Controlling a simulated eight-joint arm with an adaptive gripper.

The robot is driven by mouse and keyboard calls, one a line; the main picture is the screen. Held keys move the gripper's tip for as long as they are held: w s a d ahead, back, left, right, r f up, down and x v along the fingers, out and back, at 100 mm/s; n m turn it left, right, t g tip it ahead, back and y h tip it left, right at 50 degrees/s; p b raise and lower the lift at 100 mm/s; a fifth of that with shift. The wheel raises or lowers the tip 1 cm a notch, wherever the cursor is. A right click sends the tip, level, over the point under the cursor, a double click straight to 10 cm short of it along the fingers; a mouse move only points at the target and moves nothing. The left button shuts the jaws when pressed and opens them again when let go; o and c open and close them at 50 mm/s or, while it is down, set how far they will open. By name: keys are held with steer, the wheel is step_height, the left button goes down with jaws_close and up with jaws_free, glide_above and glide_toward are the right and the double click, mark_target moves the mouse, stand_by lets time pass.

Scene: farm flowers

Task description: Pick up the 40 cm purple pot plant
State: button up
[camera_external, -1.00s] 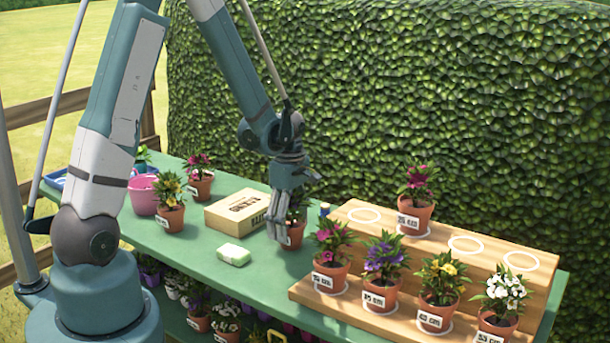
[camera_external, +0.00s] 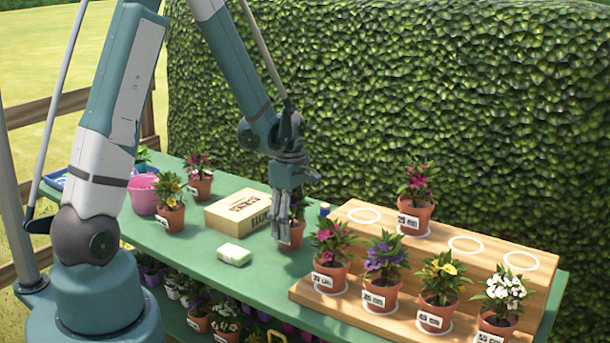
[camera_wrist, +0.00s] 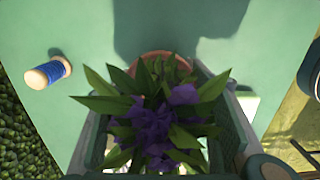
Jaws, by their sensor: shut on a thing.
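A purple-flowered pot plant (camera_wrist: 150,125) fills the middle of the wrist view, with dark green leaves and part of a terracotta rim. My gripper (camera_wrist: 165,130) has its fingers on either side of this plant and is shut on it. In the external view my gripper (camera_external: 282,215) points down at the plant's pot (camera_external: 293,236), which appears to stand on the green table. Its label is hidden from me. Another purple plant (camera_external: 384,260) stands on the lower step of the wooden stand, with a label that is hard to read.
The wooden stand (camera_external: 470,222) to the right holds several potted plants and has empty white rings on top. A cardboard box (camera_external: 238,211) and a pale block (camera_external: 234,255) lie left of my gripper. A blue spool (camera_wrist: 46,73) stands nearby. A hedge (camera_external: 400,90) rises behind.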

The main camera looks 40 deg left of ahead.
steer(key=shift+r+p, duration=1)
steer(key=shift+r, duration=4)
